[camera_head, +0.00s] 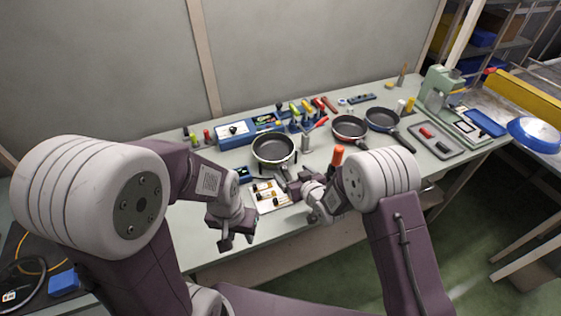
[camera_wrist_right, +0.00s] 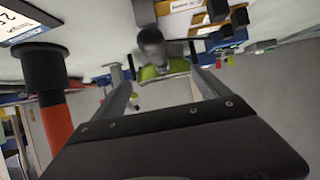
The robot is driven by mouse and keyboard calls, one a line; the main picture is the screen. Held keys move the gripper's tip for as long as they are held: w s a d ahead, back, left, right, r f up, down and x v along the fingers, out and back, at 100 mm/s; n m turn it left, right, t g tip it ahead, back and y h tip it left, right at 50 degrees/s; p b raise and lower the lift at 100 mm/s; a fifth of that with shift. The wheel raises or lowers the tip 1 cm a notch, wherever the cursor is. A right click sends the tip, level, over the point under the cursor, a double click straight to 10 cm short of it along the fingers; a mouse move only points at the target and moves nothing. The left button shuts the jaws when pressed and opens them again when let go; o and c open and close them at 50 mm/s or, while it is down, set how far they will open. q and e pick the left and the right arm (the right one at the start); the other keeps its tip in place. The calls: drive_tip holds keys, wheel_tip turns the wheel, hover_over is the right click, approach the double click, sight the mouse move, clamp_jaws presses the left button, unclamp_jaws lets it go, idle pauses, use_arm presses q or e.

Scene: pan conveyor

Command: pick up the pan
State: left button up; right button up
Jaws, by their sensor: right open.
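A dark frying pan (camera_head: 273,147) lies on the workbench, nearest to my grippers. Two more dark pans, a middle one (camera_head: 349,127) and a right one (camera_head: 382,119), lie further right on the bench. A blue pan (camera_head: 534,131) is on the separate table at the far right.
A white board with small items (camera_head: 268,197) lies beneath the grippers. An orange-handled item (camera_head: 338,156) stands beside my right wrist; a red-orange handle (camera_wrist_right: 56,122) shows in the wrist view. Blue toolboxes and tools line the back. A green machine (camera_head: 438,88) stands right.

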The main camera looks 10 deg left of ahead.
sight(284, 166)
drive_tip(key=shift+w+a+f, duration=0.25)
drive_tip(key=shift+w+a, duration=0.25)
drive_tip(key=shift+a, duration=0.05)
drive_tip(key=shift+w+a+f, duration=0.25)
drive_tip(key=shift+w+a, duration=0.2)
drive_tip(key=shift+a, duration=0.1)
drive_tip(key=shift+w+f, duration=0.2)
drive_tip(key=shift+w, duration=0.2)
drive_tip(key=p+x, duration=0.1)
drive_tip(key=x, duration=0.4)
drive_tip(key=shift+a, duration=0.15)
drive_tip(key=shift+r, duration=0.1)
clamp_jaws()
drive_tip(key=shift+r, duration=0.15)
